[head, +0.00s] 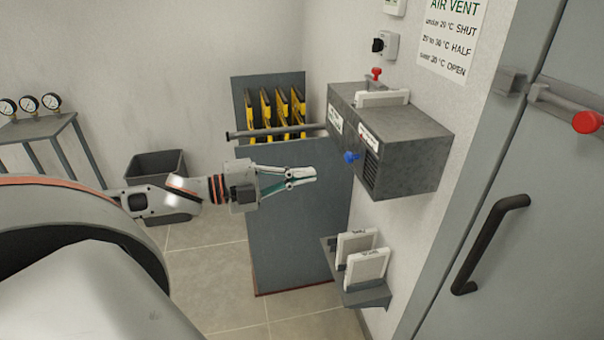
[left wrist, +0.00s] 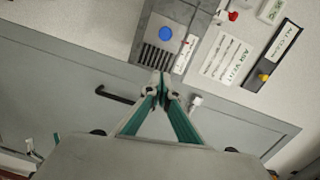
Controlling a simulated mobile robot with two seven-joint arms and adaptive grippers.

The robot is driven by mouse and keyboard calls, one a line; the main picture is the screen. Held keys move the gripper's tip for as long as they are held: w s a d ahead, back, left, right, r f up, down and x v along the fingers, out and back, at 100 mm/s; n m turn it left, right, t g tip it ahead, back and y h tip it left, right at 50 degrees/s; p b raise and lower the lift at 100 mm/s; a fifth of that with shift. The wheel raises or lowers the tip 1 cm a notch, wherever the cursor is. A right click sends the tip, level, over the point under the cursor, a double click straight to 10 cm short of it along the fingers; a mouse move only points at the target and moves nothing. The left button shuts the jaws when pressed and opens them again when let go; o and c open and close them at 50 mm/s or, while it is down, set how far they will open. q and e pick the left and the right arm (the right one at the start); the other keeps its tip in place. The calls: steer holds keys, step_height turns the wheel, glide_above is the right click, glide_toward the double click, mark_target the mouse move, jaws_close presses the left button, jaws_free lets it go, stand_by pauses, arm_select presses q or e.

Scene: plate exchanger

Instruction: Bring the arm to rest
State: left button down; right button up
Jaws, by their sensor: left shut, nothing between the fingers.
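My left gripper (head: 313,174) reaches in from the left in the head view. Its fingers are together with nothing between them. It hangs in free air in front of the grey plate exchanger panel (head: 290,220), left of the grey wall box with the blue knob (head: 351,157). In the left wrist view the closed fingertips (left wrist: 161,84) point toward the box's vent slots and the blue knob (left wrist: 166,33). They look apart from the box. My right gripper is in neither view.
The wall box (head: 410,155) carries a white panel and a red knob (head: 376,74). Below it, a small shelf (head: 368,297) holds two white panels. A door with a black handle (head: 490,245) is at right. A dark bin (head: 155,165) and a gauge table (head: 40,128) stand at left.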

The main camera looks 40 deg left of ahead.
arm_select(q)
steer(key=shift+s+a, duration=0.1)
stand_by(0.6)
steer(key=s+a+f+n+y, duration=0.15)
steer(key=f+n, duration=0.25)
steer(key=f, duration=0.4)
steer(key=s+a+f+n+y, duration=0.1)
steer(key=s+f+n+y, duration=0.2)
steer(key=f, duration=0.5)
steer(key=s+a+f+n+y, duration=0.2)
steer(key=f+n+y, duration=0.15)
steer(key=f, duration=0.35)
steer(key=s+d+f+n+g, duration=0.2)
steer(key=s+d+f+n, duration=0.2)
steer(key=d+f, duration=0.5)
steer(key=s+d+f+n+g, duration=0.2)
steer(key=s+d+f+n, duration=0.2)
steer(key=d+f, duration=0.4)
steer(key=s+d, duration=0.1)
steer(key=d, duration=0.2)
steer(key=shift+f, duration=0.4)
